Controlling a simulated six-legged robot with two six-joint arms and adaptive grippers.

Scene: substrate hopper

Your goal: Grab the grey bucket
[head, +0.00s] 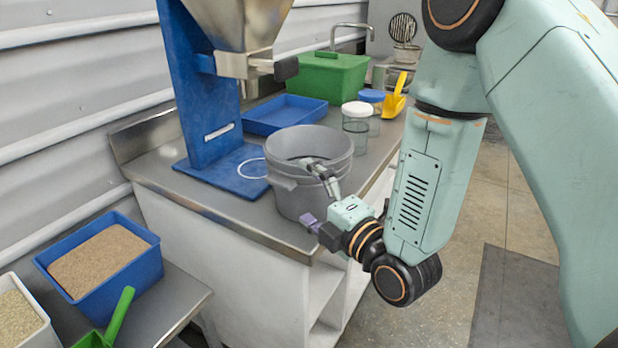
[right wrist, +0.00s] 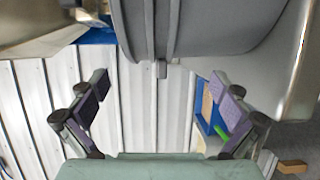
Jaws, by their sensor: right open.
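The grey bucket (head: 290,198) stands upright on the steel counter, close to its front edge. Its handle hangs at the side. My right gripper (head: 313,194) is open at the bucket's right side, with one finger overlapping the rim and the other, with a purple pad, lower in front of the wall. In the right wrist view the bucket (right wrist: 205,28) fills the top middle, and the open fingers (right wrist: 162,90) are spread to either side below it with nothing between them. I cannot tell whether a finger touches the bucket. My left gripper is not in view.
A blue stand with a metal hopper (head: 210,100) rises left of the bucket. A blue tray (head: 287,115), green box (head: 327,76), jar (head: 356,128) and yellow scoop (head: 397,97) stand behind. A blue bin of substrate (head: 140,268) sits lower left. Open floor lies right.

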